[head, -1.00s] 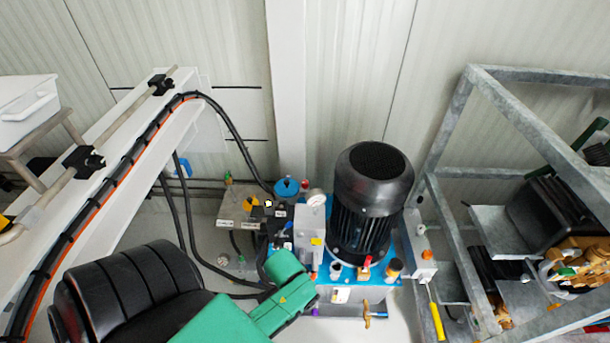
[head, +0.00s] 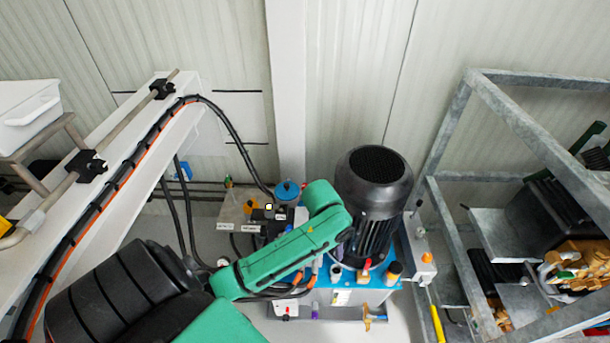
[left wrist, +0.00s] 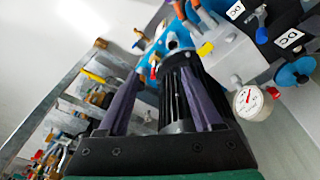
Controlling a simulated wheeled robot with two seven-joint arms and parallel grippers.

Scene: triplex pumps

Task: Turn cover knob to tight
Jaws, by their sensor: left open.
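A blue round knob-like cap (head: 287,190) sits at the back of the hydraulic unit, beside the white column's foot. A blue cap also shows at the right of the left wrist view (left wrist: 294,72). I cannot tell for sure that it is the cover knob, nor how tight it is. My green left arm reaches across the unit toward the black motor (head: 375,180); its gripper is hidden in the head view. In the left wrist view my left gripper (left wrist: 160,72) is open, its dark fingers apart with the finned motor (left wrist: 172,92) behind them. My right gripper is not in view.
A pressure gauge (left wrist: 249,100) and a grey block (left wrist: 222,55) stand beside the motor. A galvanised rack (head: 440,140) with parts is on the right. A white beam with black hoses (head: 130,150) runs along the left. A yellow-handled tool (head: 437,325) hangs at the front right.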

